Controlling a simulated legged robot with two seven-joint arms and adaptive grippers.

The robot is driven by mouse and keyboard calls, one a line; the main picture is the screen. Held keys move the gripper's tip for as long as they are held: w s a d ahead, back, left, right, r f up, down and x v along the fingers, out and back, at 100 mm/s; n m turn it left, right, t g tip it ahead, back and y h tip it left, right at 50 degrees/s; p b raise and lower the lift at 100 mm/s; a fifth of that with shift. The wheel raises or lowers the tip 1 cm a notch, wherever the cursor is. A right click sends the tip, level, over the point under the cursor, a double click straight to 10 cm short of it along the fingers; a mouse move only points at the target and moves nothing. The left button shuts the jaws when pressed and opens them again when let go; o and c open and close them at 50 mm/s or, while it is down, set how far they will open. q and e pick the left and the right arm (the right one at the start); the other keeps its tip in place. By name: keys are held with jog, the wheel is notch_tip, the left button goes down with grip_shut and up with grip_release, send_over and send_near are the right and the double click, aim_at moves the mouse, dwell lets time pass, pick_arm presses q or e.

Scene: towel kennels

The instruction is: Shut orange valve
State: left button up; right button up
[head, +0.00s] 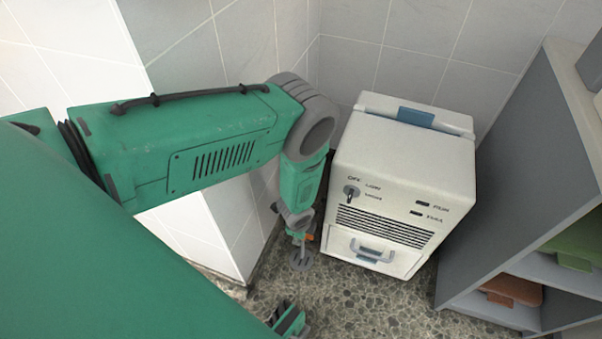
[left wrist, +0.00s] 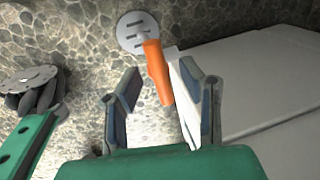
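The orange valve handle (left wrist: 157,72) shows in the left wrist view as a short orange lever beside a round grey slotted floor plate (left wrist: 137,30). In the head view my left gripper (head: 300,238) reaches down near the floor and is small there. The valve's body is mostly hidden.
The white machine (head: 405,165) with a knob, vents and a drawer stands just right of my left gripper. Grey shelves (head: 520,170) stand at the far right. A tiled wall corner (head: 225,235) is close on the left. Pebbled floor (head: 370,300) is clear in front.

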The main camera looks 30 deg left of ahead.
pick_arm(q)
notch_tip(320, 180, up, 12)
jog(key=s, duration=0.2)
jog(key=shift+s+d+f, duration=0.15)
jog(key=shift+d+f, duration=0.05)
jog(key=shift+d, duration=0.05)
dwell(0.4)
